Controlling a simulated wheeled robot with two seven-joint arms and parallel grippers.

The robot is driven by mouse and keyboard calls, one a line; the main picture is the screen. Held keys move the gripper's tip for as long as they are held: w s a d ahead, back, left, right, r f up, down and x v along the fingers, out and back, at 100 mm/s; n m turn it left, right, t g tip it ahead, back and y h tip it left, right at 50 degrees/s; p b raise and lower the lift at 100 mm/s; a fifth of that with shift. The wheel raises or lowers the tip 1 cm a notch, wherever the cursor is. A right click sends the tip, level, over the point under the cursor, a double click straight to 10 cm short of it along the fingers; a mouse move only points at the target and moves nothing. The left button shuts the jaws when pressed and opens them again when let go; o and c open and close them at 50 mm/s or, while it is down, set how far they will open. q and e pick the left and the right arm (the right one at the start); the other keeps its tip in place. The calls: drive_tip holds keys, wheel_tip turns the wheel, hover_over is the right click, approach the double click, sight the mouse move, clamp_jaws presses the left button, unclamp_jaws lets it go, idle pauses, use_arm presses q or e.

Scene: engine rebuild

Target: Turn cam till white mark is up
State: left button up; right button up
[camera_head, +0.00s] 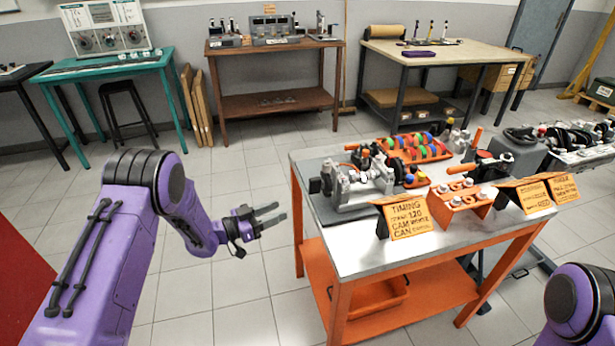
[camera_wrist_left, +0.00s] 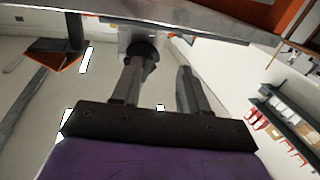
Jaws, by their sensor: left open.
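A grey metal fixture (camera_head: 352,186) with round parts stands at the left end of the orange-framed workbench (camera_head: 320,160). The cam seems to be part of it, but I cannot pick it out or see a white mark. My left gripper (camera_head: 277,214) is open and empty, in the air left of the workbench and apart from the fixture. In the left wrist view its two fingers (camera_wrist_left: 160,78) are spread below the metal edge of a surface (camera_wrist_left: 215,32). A dark round part (camera_wrist_left: 146,52) shows behind one finger. My right gripper is out of view.
An orange timing sign (camera_head: 407,217) stands at the bench's front edge, beside an orange block (camera_head: 462,196). A rack of coloured parts (camera_head: 412,148) and an orange-handled tool (camera_head: 475,138) lie behind. The floor left of the bench is clear.

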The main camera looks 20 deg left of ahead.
sight(309, 185)
use_arm(q)
wheel_tip(309, 185, up, 6)
drive_tip(key=a+r+m+g+h, duration=0.1)
drive_tip(key=m+g+h, duration=0.2)
drive_tip(key=m, duration=0.2)
drive_tip(key=p+x, duration=0.1)
drive_tip(key=x, duration=0.4)
drive_tip(key=p+x, duration=0.2)
drive_tip(key=x, duration=0.2)
drive_tip(key=shift+w+d+f, duration=0.2)
drive_tip(key=shift+w+d, duration=0.05)
drive_tip(key=shift+w, duration=0.15)
drive_tip(key=shift+w+d+f, duration=0.1)
drive_tip(key=shift+w+d, duration=0.15)
drive_tip(key=shift+d, duration=0.1)
clamp_jaws()
